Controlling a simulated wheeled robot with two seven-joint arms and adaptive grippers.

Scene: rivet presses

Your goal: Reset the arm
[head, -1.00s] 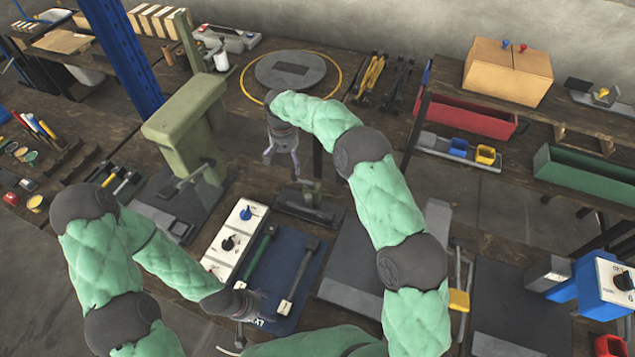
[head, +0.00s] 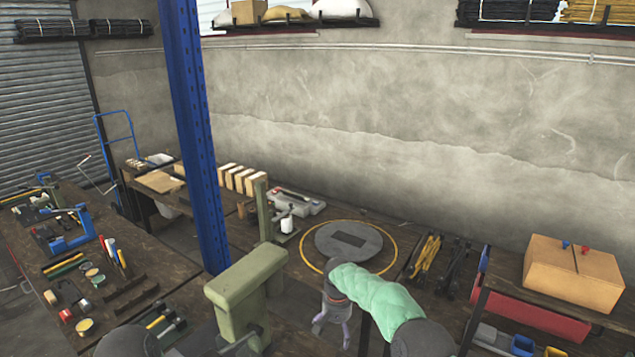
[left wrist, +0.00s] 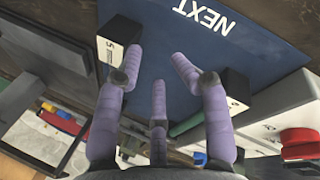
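My left gripper shows in the left wrist view (left wrist: 157,68). Its three purple fingers are spread with nothing between them, over a blue mat (left wrist: 262,45) marked "NEXT". In the head view the left gripper is out of frame. My right gripper (head: 333,322) hangs at the bottom centre of the head view, fingers apart and empty, just right of the green press (head: 245,290).
A round grey plate (head: 348,241) lies inside a yellow ring on the back bench. A blue post (head: 190,130) stands left of centre. A cardboard box (head: 572,273) is at right. Small tools cover the left bench. A red knob (left wrist: 300,140) shows in the wrist view.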

